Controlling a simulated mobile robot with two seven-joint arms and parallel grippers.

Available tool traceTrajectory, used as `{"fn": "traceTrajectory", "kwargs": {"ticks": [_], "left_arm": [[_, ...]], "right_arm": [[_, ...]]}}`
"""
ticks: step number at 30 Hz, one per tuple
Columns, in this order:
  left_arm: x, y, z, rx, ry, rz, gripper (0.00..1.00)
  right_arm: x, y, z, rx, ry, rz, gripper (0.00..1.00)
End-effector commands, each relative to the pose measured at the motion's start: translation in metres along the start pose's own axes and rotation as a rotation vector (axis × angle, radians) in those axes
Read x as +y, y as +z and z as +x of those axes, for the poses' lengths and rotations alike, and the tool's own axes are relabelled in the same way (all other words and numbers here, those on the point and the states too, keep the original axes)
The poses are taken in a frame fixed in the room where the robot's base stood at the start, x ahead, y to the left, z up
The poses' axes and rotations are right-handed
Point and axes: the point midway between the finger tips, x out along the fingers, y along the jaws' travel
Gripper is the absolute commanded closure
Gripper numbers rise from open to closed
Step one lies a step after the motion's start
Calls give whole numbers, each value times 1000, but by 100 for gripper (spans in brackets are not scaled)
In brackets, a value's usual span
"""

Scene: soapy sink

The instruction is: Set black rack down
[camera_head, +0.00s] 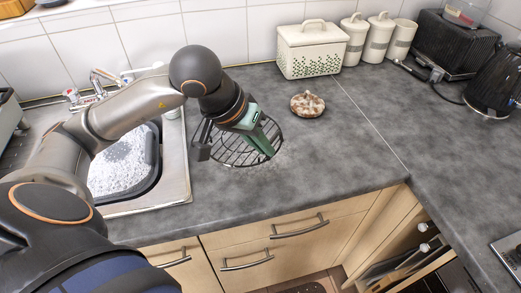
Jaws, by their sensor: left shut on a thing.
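The black rack (232,152) is a round wire rack at the counter just right of the sink. My left gripper (262,147), with green fingers, is over the rack's right side and shut on it. The arm covers the rack's upper part. The rack looks roughly level and close to the grey countertop (330,160), but I cannot tell whether it touches. My right gripper is not in view.
The sink (126,165) with white foam is at the left, below a chrome tap (98,82). A brown patterned round item (307,104) lies behind the rack. A cream bread bin (312,50), canisters (379,37) and a black toaster (450,44) line the wall. The counter right of the rack is clear.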

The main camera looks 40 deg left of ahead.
Motion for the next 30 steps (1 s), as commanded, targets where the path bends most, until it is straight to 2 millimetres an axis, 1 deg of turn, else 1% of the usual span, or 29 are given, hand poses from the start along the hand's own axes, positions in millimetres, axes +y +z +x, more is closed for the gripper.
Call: {"fn": "traceTrajectory", "kwargs": {"ticks": [1,3,6,11,13,18,22,30], "left_arm": [[-8,-1,10,-4,-3,-5,100],[-15,-5,21,-3,-1,-4,100],[-22,-9,30,0,0,-2,100],[-28,-12,39,1,0,-1,100],[-34,-13,48,-2,-1,-2,100],[-38,-6,64,-3,1,-2,100],[-40,-3,72,1,1,0,100],[-40,-3,73,3,0,1,100]], "right_arm": [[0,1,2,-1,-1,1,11],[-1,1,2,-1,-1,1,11],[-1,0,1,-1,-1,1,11],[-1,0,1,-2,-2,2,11],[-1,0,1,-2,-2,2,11],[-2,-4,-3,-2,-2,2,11],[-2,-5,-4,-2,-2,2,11],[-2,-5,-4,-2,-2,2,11]]}}
